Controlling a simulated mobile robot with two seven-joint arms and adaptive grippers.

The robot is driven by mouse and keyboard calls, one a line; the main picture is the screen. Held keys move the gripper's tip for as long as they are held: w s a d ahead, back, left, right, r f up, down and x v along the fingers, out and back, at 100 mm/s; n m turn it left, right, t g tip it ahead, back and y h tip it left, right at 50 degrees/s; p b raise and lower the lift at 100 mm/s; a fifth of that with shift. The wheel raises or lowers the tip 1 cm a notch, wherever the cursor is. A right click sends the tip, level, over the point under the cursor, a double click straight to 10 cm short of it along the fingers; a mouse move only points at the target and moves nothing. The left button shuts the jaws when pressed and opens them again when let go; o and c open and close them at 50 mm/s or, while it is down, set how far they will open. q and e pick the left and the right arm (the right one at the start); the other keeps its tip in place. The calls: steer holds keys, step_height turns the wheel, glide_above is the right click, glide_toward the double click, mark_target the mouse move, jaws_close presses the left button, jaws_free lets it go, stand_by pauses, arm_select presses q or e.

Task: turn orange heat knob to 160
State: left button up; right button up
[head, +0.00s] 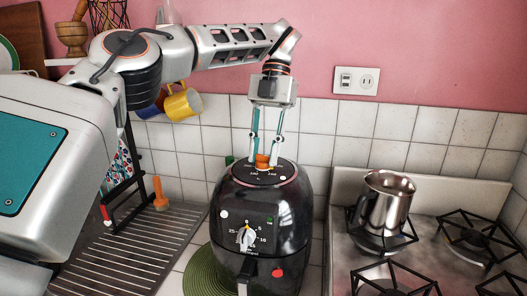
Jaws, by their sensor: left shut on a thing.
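The orange heat knob (262,159) sits on top of a black air fryer (230,207). Small white markings surround the knob, too small to read. My left gripper (263,155) points straight down over the fryer, with its two fingers shut on the orange knob from both sides. The fingertips hide part of the knob, and I cannot tell which number it points at. My right gripper is not in view.
A white timer dial (247,237) is on the fryer's front, above its handle. A steel pitcher (388,203) stands on the stove (480,275) at right. A ribbed drainboard (150,245) lies at left. Yellow mug (183,102) hangs behind my left arm.

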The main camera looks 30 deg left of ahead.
arm_select(q)
steer(key=m+y, duration=0.1)
steer(key=m, duration=0.2)
steer(key=m+y, duration=0.1)
steer(key=m, duration=0.2)
steer(key=shift+s+d+m+t+y, duration=0.1)
steer(key=shift+d+m+t+y, duration=0.1)
steer(key=shift+m+t+y, duration=0.15)
steer(key=shift+f+m, duration=0.1)
steer(key=shift+m, duration=0.15)
steer(key=o, duration=1.1)
